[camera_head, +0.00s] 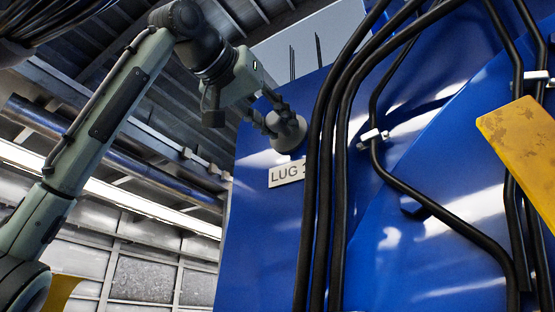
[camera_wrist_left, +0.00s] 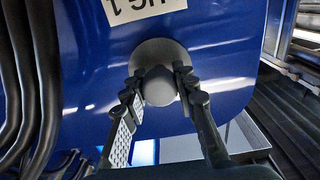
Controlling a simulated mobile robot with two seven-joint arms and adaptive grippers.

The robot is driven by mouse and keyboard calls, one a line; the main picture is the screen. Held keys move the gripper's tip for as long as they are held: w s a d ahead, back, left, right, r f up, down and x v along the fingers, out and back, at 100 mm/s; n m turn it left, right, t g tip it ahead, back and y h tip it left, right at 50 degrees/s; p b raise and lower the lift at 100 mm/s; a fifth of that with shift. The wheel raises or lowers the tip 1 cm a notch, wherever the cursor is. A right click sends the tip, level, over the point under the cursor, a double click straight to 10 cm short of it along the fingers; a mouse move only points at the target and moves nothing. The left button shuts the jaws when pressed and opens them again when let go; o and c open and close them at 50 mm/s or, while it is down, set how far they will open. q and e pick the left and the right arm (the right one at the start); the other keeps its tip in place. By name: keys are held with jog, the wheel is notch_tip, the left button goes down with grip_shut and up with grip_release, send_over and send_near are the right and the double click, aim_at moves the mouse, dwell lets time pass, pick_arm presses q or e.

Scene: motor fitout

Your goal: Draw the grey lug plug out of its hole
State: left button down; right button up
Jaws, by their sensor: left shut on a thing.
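The grey lug plug (camera_head: 288,134) is a round grey disc with a knob, set against the blue motor housing (camera_head: 260,220) just above a white label (camera_head: 287,173) reading "LUG" and a partly hidden figure. In the left wrist view the plug (camera_wrist_left: 160,52) shows its wide flange against the blue face and its rounded knob towards me. My left gripper (camera_head: 273,112) comes in from the upper left and is shut on the plug, with a finger (camera_wrist_left: 183,78) on either side of the knob. The hole is hidden behind the plug. My right gripper is not in view.
Several thick black cables (camera_head: 335,150) run down the blue face close to the right of the plug and label. A yellow plate (camera_head: 522,145) is at the far right. Open space lies left of the housing, towards the shed wall.

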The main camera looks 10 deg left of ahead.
pick_arm(q)
jog(key=shift+s, duration=0.1)
jog(key=b+v, duration=0.2)
jog(key=v, duration=0.8)
dwell(1.1)
